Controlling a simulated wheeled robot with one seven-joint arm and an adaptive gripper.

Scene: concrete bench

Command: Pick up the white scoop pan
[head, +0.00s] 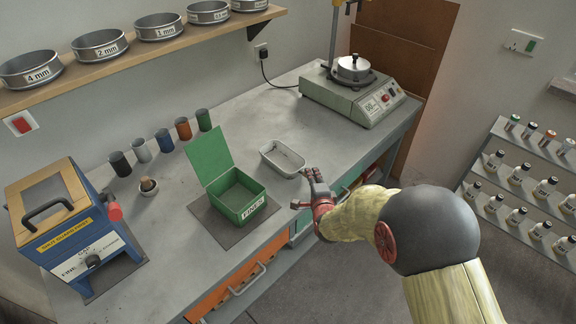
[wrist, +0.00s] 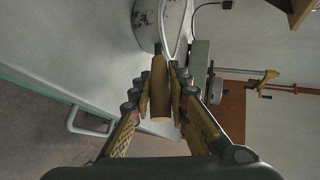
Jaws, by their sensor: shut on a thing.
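The white scoop pan (head: 272,163) is a shallow, worn rectangular pan near the front edge of the bench, right of the green box. My gripper (head: 308,177) is at its right side, over the bench's front edge. In the wrist view, my gripper (wrist: 160,76) is shut on the pan's tan wooden handle (wrist: 159,92), one finger on each side. The chipped pan body (wrist: 146,25) shows beyond the fingertips. I cannot tell whether the pan rests on the bench or is slightly raised. In the head view, my gripper hides the handle.
An open green box (head: 240,198) stands on a dark mat left of the pan. Several coloured cups (head: 165,140) and a blue machine (head: 70,228) are at the left. Bench (head: 262,118) behind the pan is clear.

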